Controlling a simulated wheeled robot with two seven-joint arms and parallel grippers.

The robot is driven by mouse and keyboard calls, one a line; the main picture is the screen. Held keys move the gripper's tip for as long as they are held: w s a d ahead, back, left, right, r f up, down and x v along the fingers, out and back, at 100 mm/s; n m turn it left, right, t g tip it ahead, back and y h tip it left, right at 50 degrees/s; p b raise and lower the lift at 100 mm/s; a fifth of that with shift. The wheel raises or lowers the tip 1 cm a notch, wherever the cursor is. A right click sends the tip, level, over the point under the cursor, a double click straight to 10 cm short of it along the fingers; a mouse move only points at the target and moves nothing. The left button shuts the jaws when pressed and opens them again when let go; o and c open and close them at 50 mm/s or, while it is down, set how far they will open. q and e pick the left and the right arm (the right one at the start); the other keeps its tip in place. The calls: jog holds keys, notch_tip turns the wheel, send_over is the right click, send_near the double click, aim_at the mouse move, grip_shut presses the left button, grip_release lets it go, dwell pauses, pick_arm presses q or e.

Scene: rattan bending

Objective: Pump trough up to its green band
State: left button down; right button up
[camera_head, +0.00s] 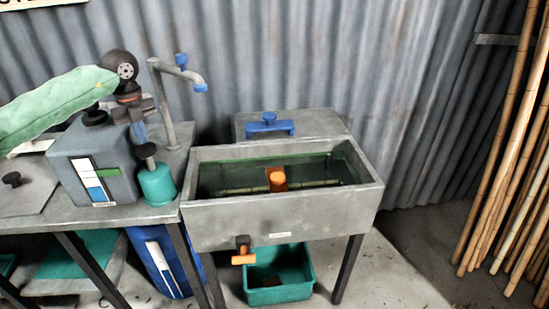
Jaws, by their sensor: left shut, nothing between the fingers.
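The trough (230,219) is a grey stone-like basin on dark legs. A green band (240,162) runs along its inner back wall. Dark greenish liquid, pale rods and an orange block (277,179) show inside; the exact level against the band is hard to tell. My left gripper (142,126) is shut and empty, above the bench beside the grey canister, left of and apart from the trough. My right gripper is not in view.
The grey canister (120,165) has a white, green and blue gauge. A teal bottle (157,188) and a pipe with a blue-ended spout (188,75) stand near it. An orange-handled tap (243,258) sits above a teal bin (280,290). Bamboo poles (500,170) lean at right.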

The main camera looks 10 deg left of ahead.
aim_at(145, 147)
pick_arm(q)
jog(key=shift+f, duration=0.1)
jog(key=shift+f+b, duration=1.95)
jog(key=shift+f, duration=1.1)
jog(key=shift+r+p, duration=1.35)
jog(key=shift+r, duration=1.8)
notch_tip(145, 147, up, 6)
jog(key=p, duration=0.2)
jog(key=shift+p, duration=0.3)
